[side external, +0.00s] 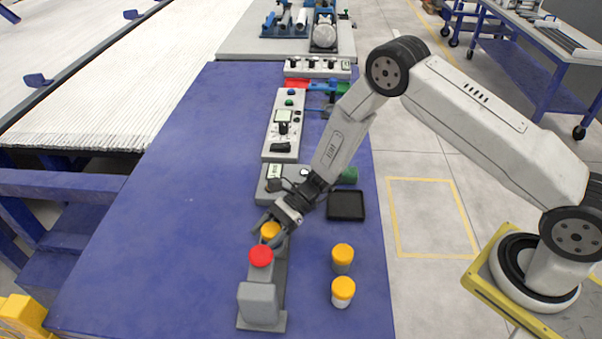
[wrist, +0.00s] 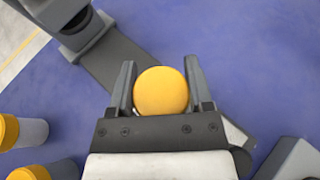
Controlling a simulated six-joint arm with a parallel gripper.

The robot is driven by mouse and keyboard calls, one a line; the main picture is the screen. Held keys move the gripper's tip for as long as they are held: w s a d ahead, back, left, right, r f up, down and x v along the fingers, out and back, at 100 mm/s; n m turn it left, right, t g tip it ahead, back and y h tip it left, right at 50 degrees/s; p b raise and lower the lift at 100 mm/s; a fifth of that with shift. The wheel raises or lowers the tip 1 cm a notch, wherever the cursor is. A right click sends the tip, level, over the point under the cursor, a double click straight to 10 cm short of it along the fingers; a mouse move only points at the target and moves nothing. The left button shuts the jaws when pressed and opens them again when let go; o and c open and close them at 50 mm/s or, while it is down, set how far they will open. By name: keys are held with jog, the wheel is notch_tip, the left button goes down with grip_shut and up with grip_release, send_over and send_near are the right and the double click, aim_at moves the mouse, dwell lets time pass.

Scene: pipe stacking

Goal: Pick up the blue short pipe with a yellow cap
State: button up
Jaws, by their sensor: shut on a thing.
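My gripper (side external: 272,226) is shut on a pipe with a yellow cap (side external: 270,231), above a grey stand (side external: 279,270) on the blue table. In the wrist view the round yellow cap (wrist: 160,91) sits between the two grey fingers of my gripper (wrist: 160,78), seen from above. The body of this pipe is hidden under its cap and the fingers, so I cannot tell its colour or whether it touches the stand. Two other short pipes with yellow caps stand upright to the right, one greyish (side external: 342,262) and one whitish (side external: 343,296).
A red cap (side external: 261,255) and a grey block (side external: 260,303) are at the near part of the stand. A black tray (side external: 346,206) and control boxes (side external: 284,125) lie farther back. The table's left side (side external: 170,220) is clear.

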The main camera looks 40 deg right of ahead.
jog(key=shift+r, duration=0.7)
jog(key=s+d+r, duration=0.5)
jog(key=s+r, duration=0.6)
jog(key=s, duration=0.2)
